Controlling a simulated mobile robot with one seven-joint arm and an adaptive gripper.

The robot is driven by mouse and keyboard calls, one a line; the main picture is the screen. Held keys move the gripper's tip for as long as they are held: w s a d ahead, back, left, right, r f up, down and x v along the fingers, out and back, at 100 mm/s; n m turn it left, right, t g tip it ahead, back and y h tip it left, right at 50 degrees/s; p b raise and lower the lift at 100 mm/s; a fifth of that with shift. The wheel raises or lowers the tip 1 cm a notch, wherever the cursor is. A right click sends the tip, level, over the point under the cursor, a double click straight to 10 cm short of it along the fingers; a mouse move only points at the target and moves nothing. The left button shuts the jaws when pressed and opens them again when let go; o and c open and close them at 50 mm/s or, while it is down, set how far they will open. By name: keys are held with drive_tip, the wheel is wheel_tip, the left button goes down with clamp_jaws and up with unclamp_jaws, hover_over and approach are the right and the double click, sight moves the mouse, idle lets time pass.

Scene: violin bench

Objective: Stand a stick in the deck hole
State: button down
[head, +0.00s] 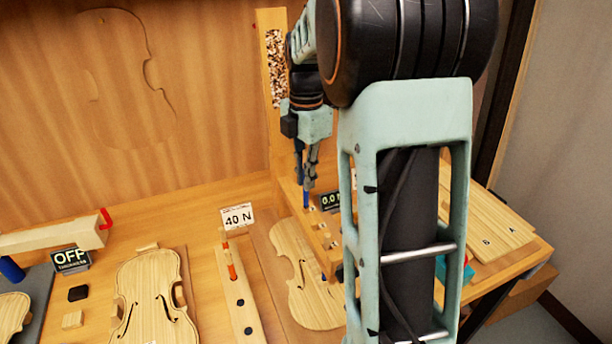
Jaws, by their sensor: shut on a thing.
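My gripper (307,182) points down beside the tall wooden post, at the back of a wooden rack. It is shut on a blue stick (306,199), whose lower end shows upright below the fingertips. The stick's tip is just above or at the wooden rack (326,243), which has several holes; I cannot tell if it is in one. I cannot tell which piece is the deck.
A pale violin plate (300,280) lies between block and rack. Another violin plate (155,290) is at left, near an "OFF" sign (71,258). My arm hides much of the right side.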

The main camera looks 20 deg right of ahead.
sight(306, 205)
drive_tip(key=shift+f+b, duration=2.55)
drive_tip(key=shift+f, duration=1.45)
drive_tip(key=shift+r, duration=0.15)
drive_tip(key=shift+r+p, duration=3)
drive_tip(key=shift+r, duration=0.55)
drive_tip(key=shift+f, duration=0.45)
